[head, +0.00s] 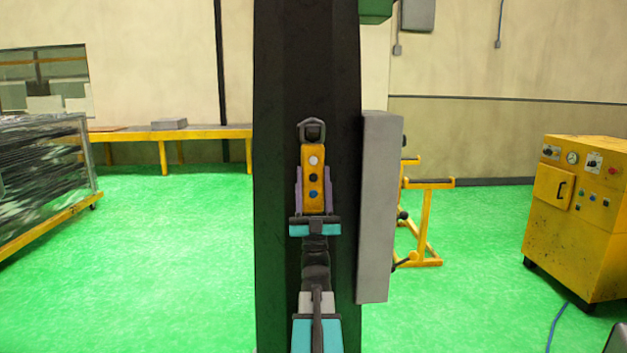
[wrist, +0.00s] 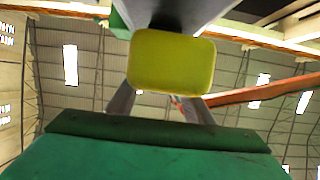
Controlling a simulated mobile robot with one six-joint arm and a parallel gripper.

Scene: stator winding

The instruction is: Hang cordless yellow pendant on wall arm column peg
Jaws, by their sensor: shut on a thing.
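The yellow pendant (head: 313,178) is upright in front of the dark wall arm column (head: 285,70). It has a dark hanging loop (head: 311,130) on top and white, black and blue buttons facing me. My gripper (head: 314,188) is shut on its lower part, one finger on each side. In the wrist view the pendant's yellow end (wrist: 171,62) shows between my fingers (wrist: 160,104). I cannot make out the peg; the pendant and loop may hide it. I cannot tell whether the loop touches the column.
A long grey box (head: 380,205) is on the column's right side, close to the pendant. A green part (head: 375,10) is high on the column. A yellow stand (head: 432,220) and yellow machine (head: 580,220) stand right. A rack (head: 45,180) stands left. Green floor between is clear.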

